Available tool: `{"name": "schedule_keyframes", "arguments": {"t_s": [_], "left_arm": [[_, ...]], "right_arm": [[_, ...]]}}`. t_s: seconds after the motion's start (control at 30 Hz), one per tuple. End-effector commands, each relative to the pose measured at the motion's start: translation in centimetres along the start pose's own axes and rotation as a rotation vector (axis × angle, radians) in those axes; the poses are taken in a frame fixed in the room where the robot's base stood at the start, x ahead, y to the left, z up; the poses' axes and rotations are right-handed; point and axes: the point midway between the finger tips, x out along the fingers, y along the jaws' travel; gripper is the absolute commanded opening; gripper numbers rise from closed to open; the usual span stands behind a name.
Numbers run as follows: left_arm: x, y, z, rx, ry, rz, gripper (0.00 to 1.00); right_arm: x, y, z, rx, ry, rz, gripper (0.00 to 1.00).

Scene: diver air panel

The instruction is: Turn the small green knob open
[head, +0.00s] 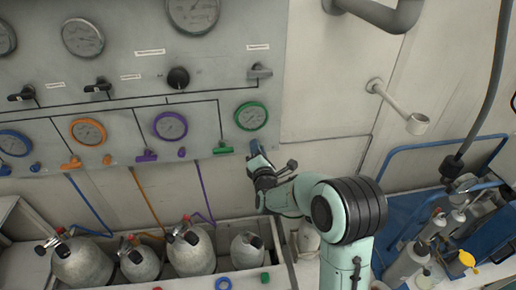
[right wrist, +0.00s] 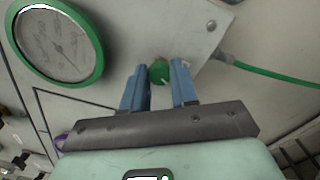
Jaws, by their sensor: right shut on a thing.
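The small green knob (right wrist: 160,72) sits on the grey panel below and right of the green-ringed gauge (right wrist: 57,44), which also shows in the head view (head: 251,117). My right gripper (head: 255,147) reaches the panel's lower right corner. In the right wrist view its blue fingers (right wrist: 160,83) stand on both sides of the knob, shut on it. In the head view the knob is hidden by the gripper. A green T-shaped handle (head: 222,149) is just left of the gripper. My left gripper is not in view.
Blue, orange and purple gauges with like handles and knobs run along the panel (head: 215,90). Below stand several grey cylinders (head: 190,252) in a trough. A green hose (right wrist: 265,70) leaves the panel's edge. A blue-railed cart (head: 400,205) is at right.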

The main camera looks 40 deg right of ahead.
Motion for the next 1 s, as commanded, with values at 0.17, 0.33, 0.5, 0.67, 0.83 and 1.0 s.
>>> {"name": "schedule_keyframes", "arguments": {"t_s": [0.17,0.33,0.5,0.67,0.83,1.0], "left_arm": [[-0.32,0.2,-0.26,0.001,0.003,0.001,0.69],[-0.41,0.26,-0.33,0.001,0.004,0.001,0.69],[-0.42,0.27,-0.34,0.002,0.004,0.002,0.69],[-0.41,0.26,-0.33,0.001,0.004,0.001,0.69],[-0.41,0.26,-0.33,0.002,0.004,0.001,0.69],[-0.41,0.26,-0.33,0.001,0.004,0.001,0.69]], "right_arm": [[0.01,0.1,0.0,-0.068,0.0,0.001,0.0],[0.0,0.05,0.01,-0.1,0.0,0.0,0.0],[-0.01,0.02,0.01,-0.108,0.0,0.0,0.0],[-0.01,0.02,0.0,-0.108,0.0,0.001,0.0],[-0.01,0.02,0.0,-0.108,0.0,0.001,0.44],[-0.01,0.01,0.0,-0.107,0.0,0.0,0.54]]}}
